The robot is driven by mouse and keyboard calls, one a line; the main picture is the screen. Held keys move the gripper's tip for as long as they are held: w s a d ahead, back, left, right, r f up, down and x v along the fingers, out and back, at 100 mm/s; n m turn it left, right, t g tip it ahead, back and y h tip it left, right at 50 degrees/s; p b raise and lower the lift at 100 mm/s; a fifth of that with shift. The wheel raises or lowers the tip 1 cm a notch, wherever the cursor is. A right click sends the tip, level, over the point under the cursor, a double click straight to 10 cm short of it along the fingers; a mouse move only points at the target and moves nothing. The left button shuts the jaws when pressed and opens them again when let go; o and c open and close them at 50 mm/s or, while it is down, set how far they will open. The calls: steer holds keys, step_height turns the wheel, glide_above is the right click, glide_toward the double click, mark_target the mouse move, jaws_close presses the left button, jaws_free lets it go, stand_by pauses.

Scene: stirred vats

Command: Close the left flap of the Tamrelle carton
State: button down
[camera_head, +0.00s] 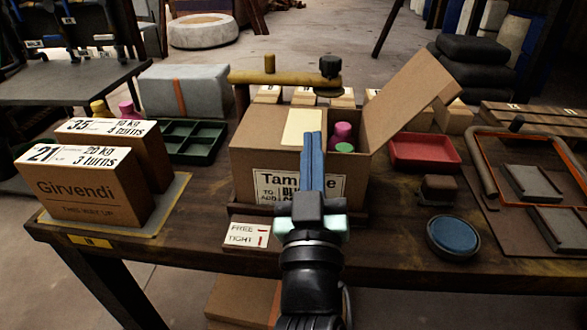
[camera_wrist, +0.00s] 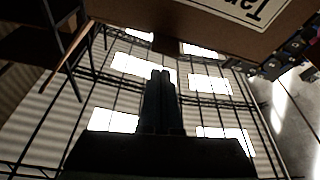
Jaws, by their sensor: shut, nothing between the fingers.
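The Tamrelle carton (camera_head: 245,172) stands on the bench in the middle of the head view, with its label facing me. Its right flap (camera_head: 408,97) stands open, slanting up and out to the right. Its left flap (camera_head: 262,130) appears to lie roughly level over the left part of the top, with a cream patch (camera_head: 301,127) on it. A pink-capped and a green-capped item show inside on the right. My gripper (camera_head: 312,138) is shut and empty, in front of the carton, its fingers hiding part of the label. The wrist view shows the fingers (camera_wrist: 161,74) together and the carton (camera_wrist: 210,28) at upper right.
Two Girvendi cartons (camera_head: 85,192) stand at left. A green tray (camera_head: 190,140) is behind them. A red tray (camera_head: 425,150), a blue-topped round tin (camera_head: 453,237) and a small dark block (camera_head: 440,188) are at right. A mustard bar (camera_head: 275,77) runs behind the carton.

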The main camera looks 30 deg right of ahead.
steer(key=f+b, duration=0.1)
steer(key=f+m+b, duration=0.1)
steer(key=b, duration=0.1)
steer(key=shift+s+d+f+h, duration=0.15)
steer(key=shift+d+f+h, duration=0.05)
steer(key=shift+f+h, duration=0.1)
steer(key=shift+f+b, duration=0.15)
steer(key=shift+b, duration=0.15)
step_height(320, 180, up, 4)
steer(key=p, duration=0.4)
steer(key=b+v, duration=0.2)
steer(key=v, duration=0.8)
steer(key=shift+a+r+b, duration=0.2)
steer(key=shift+r+b, duration=0.05)
steer(key=shift+b, duration=0.1)
